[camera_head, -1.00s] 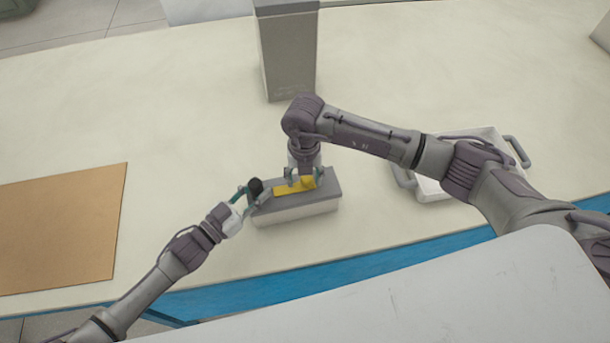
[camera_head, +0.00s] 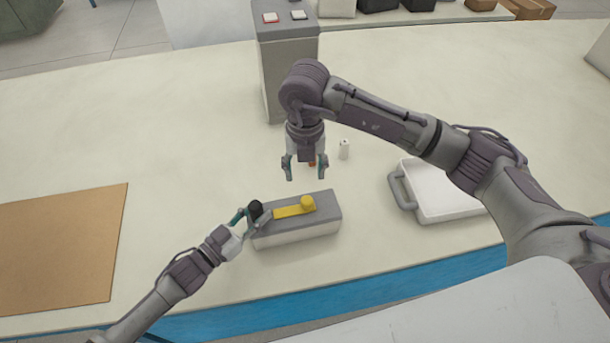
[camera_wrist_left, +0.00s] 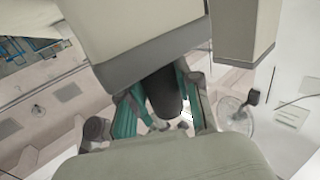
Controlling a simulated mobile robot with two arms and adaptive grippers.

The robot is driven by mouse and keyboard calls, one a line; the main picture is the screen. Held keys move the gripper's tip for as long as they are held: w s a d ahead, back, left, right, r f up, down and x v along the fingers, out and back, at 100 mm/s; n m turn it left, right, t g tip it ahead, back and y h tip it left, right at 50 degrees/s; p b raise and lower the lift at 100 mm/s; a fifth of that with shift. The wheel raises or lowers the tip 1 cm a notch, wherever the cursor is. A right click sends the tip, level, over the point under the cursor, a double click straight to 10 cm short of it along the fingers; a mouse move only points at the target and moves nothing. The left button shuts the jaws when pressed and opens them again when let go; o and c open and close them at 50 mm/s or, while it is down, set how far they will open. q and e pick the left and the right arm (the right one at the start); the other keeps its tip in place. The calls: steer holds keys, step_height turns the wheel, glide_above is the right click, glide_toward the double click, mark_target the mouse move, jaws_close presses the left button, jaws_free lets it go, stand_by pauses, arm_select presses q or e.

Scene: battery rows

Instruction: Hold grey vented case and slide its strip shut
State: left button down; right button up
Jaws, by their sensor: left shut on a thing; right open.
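The grey-topped case (camera_head: 325,228) with a paler lower body lies on the table in the middle of the head view. A yellow strip (camera_head: 288,212) with a round yellow knob (camera_head: 307,203) lies along its top. My left gripper (camera_head: 254,216) is shut on the black knob (camera_head: 256,208) at the case's left end. In the left wrist view that black knob (camera_wrist_left: 163,92) sits between the teal fingers, and the case (camera_wrist_left: 130,35) is above it. My right gripper (camera_head: 305,172) is open and empty, above and behind the case, apart from the strip. No vents can be made out.
A small white cylinder (camera_head: 344,149) and a partly hidden orange thing (camera_head: 311,163) are near my right gripper. A white tray (camera_head: 440,205) is at right, a brown mat (camera_head: 60,245) at left.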

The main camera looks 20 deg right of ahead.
arm_select(q)
steer(key=c, duration=0.7)
jaws_free()
steer(key=shift+a, duration=0.1)
steer(key=v, duration=1.2)
